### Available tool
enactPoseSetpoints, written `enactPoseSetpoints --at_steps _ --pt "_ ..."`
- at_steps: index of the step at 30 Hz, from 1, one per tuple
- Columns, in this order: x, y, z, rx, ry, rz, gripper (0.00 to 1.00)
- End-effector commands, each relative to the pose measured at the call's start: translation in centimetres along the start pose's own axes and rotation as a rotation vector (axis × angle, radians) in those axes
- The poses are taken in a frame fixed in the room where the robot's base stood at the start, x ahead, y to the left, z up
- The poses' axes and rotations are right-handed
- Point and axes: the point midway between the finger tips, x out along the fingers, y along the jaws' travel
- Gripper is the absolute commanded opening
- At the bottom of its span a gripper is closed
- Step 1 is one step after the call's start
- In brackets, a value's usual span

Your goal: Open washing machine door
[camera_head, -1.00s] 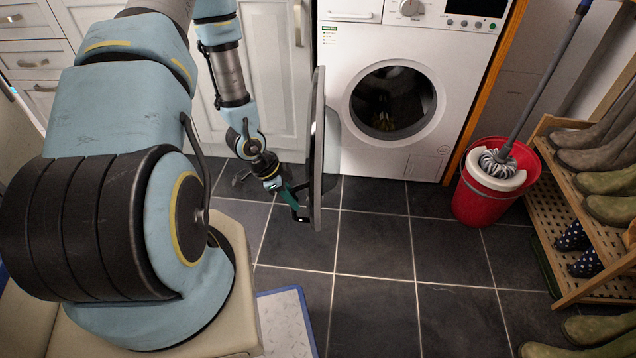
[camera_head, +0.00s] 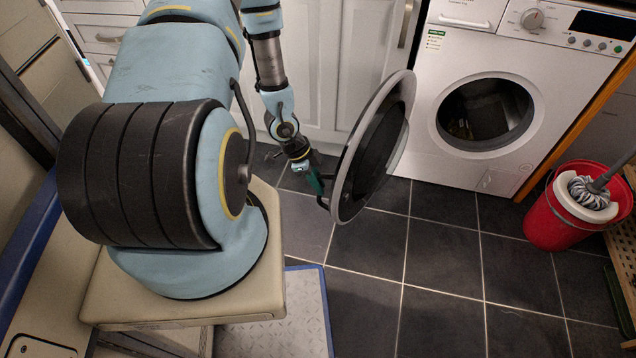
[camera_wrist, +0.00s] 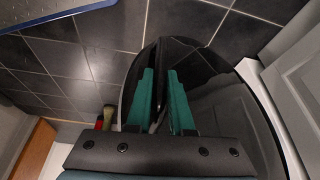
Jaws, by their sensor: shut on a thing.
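The washing machine (camera_head: 420,150) is white and stands at the back right in the head view. Its round door (camera_head: 348,200) has swung well out to the left, leaving the dark drum opening (camera_head: 485,112) uncovered. My gripper (camera_head: 322,192) is at the door's free, near-left side. In the wrist view, my gripper's green fingers (camera_wrist: 162,95) are shut on the door's edge or handle. The exact part gripped is hidden between the fingers. The dark door (camera_wrist: 215,95) fills the middle of that view.
White cupboards (camera_head: 330,60) stand behind the door, left of the machine. A red bucket (camera_head: 560,225) with a mop (camera_head: 590,190) stands right of the machine. Part of a wooden rack (camera_head: 622,245) shows at the right edge. The dark tiled floor (camera_head: 440,270) in front is clear.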

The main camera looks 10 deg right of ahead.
Motion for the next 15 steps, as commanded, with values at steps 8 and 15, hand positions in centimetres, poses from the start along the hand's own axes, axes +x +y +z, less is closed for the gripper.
enactPoseSetpoints --at_steps 8,15 --pt "0.08 0.02 0.12 -0.003 -0.002 0.001 0.00" --pt "0.06 -0.03 0.07 -0.002 -0.001 0.000 0.43"
